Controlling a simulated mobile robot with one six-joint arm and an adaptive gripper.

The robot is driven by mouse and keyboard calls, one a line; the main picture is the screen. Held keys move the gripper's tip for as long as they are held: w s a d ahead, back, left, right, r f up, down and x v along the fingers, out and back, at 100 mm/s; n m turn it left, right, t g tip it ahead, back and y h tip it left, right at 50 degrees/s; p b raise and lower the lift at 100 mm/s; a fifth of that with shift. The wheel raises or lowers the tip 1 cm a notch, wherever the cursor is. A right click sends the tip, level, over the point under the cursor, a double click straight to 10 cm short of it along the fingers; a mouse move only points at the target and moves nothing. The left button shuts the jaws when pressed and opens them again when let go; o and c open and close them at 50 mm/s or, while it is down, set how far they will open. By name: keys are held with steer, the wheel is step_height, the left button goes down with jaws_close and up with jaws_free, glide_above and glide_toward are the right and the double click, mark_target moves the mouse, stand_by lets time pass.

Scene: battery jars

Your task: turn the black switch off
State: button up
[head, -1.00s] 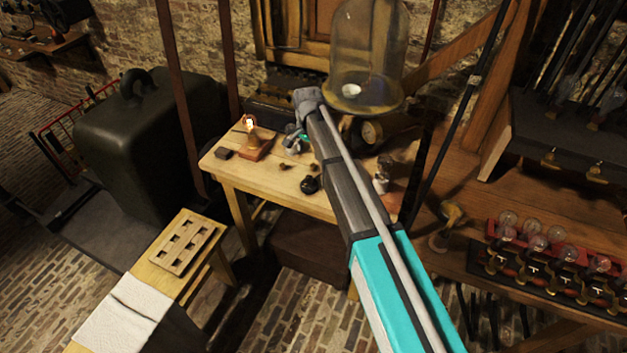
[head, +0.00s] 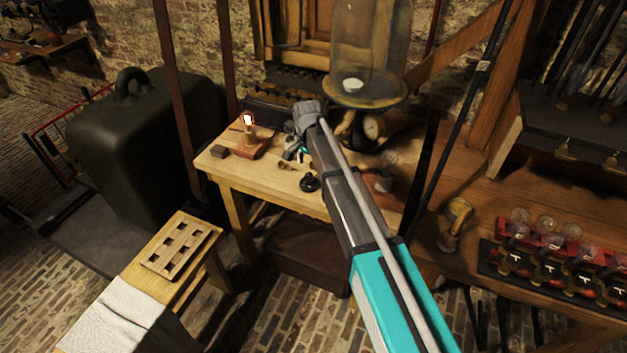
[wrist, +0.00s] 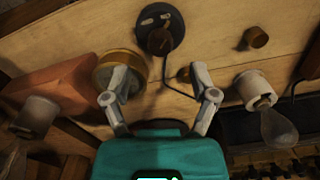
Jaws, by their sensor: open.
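The black switch (wrist: 160,30) is a round black base with a small lever, at the top middle of the wrist view. It also shows as a small black disc (head: 310,182) near the front of the wooden table in the head view. My gripper (wrist: 159,72) is open and empty, its two fingers spread apart. In the wrist view the switch lies beyond the fingertips, between their lines. In the head view my gripper (head: 297,152) is over the table, left of and behind the switch, partly hidden by my arm.
A lit bulb (head: 248,121) stands on a wooden block at the table's left. A round brass-rimmed piece (wrist: 119,72) appears behind my left finger. A white-socketed bulb (wrist: 262,105) is at the right. A glass bell jar (head: 370,45) stands behind my arm.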

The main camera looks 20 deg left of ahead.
mark_target(309, 175)
steer(key=shift+f+b, duration=2.2)
steer(key=shift+f, duration=0.3)
